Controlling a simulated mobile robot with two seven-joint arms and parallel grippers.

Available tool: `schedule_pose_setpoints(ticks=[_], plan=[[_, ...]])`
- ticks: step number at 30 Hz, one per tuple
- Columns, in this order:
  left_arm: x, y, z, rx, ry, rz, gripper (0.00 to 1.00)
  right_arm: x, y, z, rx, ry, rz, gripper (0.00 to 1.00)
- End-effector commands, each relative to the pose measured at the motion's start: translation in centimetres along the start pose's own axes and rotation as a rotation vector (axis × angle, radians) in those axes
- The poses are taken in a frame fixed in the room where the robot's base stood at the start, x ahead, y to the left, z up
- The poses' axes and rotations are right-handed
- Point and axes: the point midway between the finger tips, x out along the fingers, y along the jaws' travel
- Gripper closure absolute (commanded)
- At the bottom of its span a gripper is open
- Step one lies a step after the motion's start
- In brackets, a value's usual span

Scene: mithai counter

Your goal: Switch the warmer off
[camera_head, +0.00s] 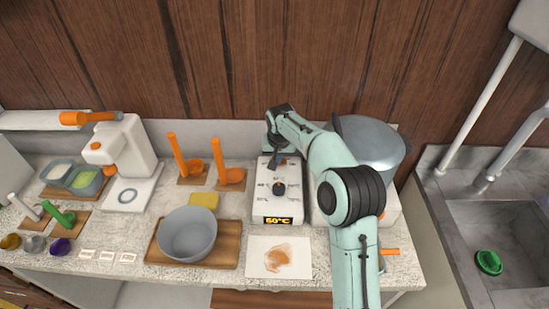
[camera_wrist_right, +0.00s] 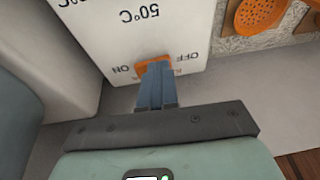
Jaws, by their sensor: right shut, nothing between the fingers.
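The warmer's white control box (camera_head: 291,207) stands mid-counter, with a black dial (camera_head: 279,188) and a lit orange display (camera_head: 278,220) that seems to read 60°C. In the right wrist view, an orange switch (camera_wrist_right: 147,66) sits at the end of the box (camera_wrist_right: 190,20), between upside-down ON and OFF labels. My right gripper (camera_head: 281,160) is shut and empty at the box's far end. In the wrist view its blue fingertips (camera_wrist_right: 157,72) overlap the switch and hide part of it; I cannot tell whether they touch it. The left gripper is not in view.
A big grey pot (camera_head: 372,143) stands right of the box, behind my right arm. Orange ladles (camera_head: 230,176) stand on wooden boards to the left. A grey bowl (camera_head: 187,234) sits on a wooden board (camera_head: 224,249). A sink (camera_head: 515,225) is at right.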

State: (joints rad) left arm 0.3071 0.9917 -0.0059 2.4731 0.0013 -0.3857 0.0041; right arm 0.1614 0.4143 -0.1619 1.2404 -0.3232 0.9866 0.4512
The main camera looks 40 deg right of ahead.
Motion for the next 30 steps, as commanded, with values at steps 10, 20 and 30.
schedule_pose_setpoints(ticks=[10, 20, 30], plan=[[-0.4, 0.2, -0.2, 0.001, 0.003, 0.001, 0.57, -0.5, -0.1, -0.2, 0.000, 0.001, -0.001, 1.00], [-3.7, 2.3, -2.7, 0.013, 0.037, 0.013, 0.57, -6.1, -1.0, -2.2, -0.003, 0.009, -0.008, 1.00], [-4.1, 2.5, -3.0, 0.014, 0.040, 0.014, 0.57, -12.1, -2.6, -1.9, -0.002, 0.003, -0.003, 1.00]])
